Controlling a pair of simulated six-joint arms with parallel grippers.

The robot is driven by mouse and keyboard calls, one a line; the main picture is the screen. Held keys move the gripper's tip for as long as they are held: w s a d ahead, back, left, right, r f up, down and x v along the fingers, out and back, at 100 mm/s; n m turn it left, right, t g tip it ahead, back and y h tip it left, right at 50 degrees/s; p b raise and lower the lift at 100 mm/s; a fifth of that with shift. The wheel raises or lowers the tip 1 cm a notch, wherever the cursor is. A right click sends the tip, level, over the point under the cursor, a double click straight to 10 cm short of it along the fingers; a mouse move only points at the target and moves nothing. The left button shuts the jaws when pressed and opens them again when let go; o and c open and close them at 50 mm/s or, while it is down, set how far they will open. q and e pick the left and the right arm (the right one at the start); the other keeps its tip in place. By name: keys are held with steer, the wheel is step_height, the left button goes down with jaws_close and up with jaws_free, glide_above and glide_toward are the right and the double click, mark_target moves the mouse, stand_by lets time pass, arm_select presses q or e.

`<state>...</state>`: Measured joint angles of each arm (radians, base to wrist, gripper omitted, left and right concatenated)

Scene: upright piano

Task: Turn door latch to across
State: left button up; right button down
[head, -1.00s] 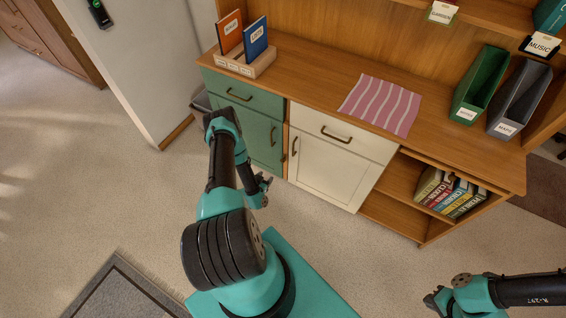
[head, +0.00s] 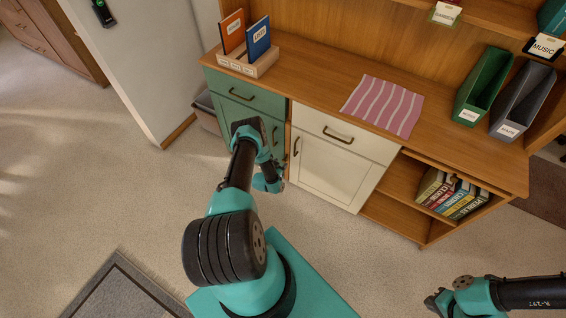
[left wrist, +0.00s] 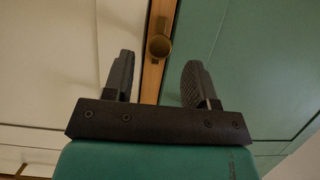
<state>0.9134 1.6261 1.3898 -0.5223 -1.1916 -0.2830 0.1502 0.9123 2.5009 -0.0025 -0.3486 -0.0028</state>
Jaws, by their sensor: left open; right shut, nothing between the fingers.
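The door latch (left wrist: 159,42) is a small brown-bronze piece with a rounded end. It sits on the wooden strip between the cream door and the green door in the left wrist view. It lies along the strip. My left gripper (left wrist: 157,80) is open, its two fingers on either side of the latch in that view; I cannot tell if they touch anything. In the head view my left gripper (head: 281,178) is low in front of the strip, and the latch cannot be made out. My right gripper (head: 432,302) is shut and empty, away at the lower right.
The green door (head: 229,118) and cream door (head: 328,172) both look closed, each with a handle. A striped cloth (head: 384,105), a book rack (head: 248,67) and two file holders stand above on the desk top. An open shelf with books (head: 450,195) is to the right.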

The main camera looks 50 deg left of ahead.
mark_target(283, 161)
arm_select(q)
steer(key=shift+x, duration=1.75)
steer(key=c, duration=0.9)
